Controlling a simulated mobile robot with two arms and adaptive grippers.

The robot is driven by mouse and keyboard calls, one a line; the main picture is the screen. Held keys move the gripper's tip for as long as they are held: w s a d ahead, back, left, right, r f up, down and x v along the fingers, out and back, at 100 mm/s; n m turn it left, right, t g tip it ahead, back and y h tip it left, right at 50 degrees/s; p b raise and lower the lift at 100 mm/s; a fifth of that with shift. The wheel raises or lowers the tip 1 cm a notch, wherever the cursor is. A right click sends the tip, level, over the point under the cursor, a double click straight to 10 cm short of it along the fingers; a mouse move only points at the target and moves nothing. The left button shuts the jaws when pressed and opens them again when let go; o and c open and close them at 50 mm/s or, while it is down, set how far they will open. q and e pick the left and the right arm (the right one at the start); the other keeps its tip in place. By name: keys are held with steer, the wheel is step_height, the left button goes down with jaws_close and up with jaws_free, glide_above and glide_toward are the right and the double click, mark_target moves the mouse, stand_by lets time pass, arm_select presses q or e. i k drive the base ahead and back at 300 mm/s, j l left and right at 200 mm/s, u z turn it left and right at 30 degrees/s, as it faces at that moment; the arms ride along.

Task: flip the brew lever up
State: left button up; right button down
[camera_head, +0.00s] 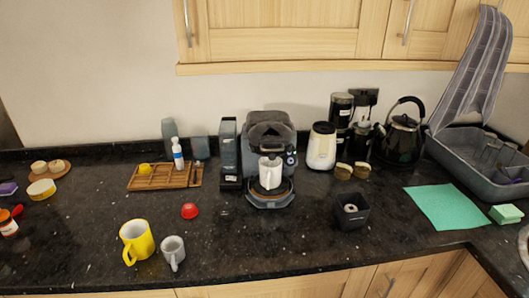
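The coffee machine (270,124) stands at the back middle of the granite counter, a dark grey rounded body with a grey drip base (270,201). A white mug (270,174) stands upright in its front under the head. A small dark round part with a pale mark (291,157) shows at its right side. The brew lever is too small or too dark to tell apart, so its position cannot be told. Neither of my grippers is in view.
A dark tall box (229,153) stands close left of the machine, and a cream canister (321,147) stands to its right. Counter directly in front of the machine is clear.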

mark_target(258, 134)
steer(key=k+l+u, duration=0.3)
steer(key=k+u, duration=0.3)
steer(key=k, duration=0.2)
